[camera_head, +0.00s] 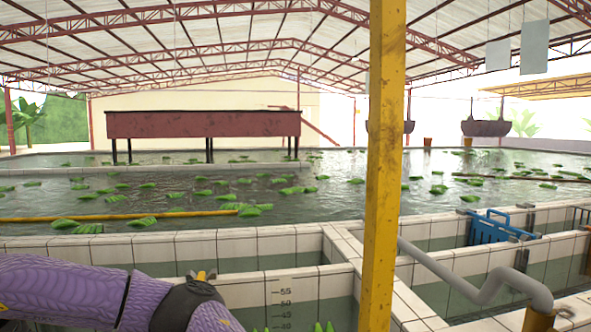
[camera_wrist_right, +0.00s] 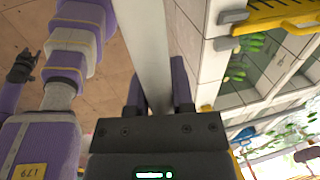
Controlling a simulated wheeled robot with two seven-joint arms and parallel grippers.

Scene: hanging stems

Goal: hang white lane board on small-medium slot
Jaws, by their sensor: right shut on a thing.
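In the right wrist view my right gripper (camera_wrist_right: 158,95) is shut on a white board (camera_wrist_right: 148,40). The board shows as a narrow pale strip running up between the two purple fingers and out of the top of the picture. Its face and any marking cannot be made out. Neither the board nor my right gripper shows in the head view. A small dark shape at the left of the wrist view looks like my left gripper (camera_wrist_right: 22,66); its jaws are too small to read. No slot marked small-medium can be made out.
In the head view a yellow post (camera_head: 384,150) stands close in front. Pale panels (camera_head: 534,47) hang at upper right. The wrist view shows a yellow bar (camera_wrist_right: 285,18) with dark fittings.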

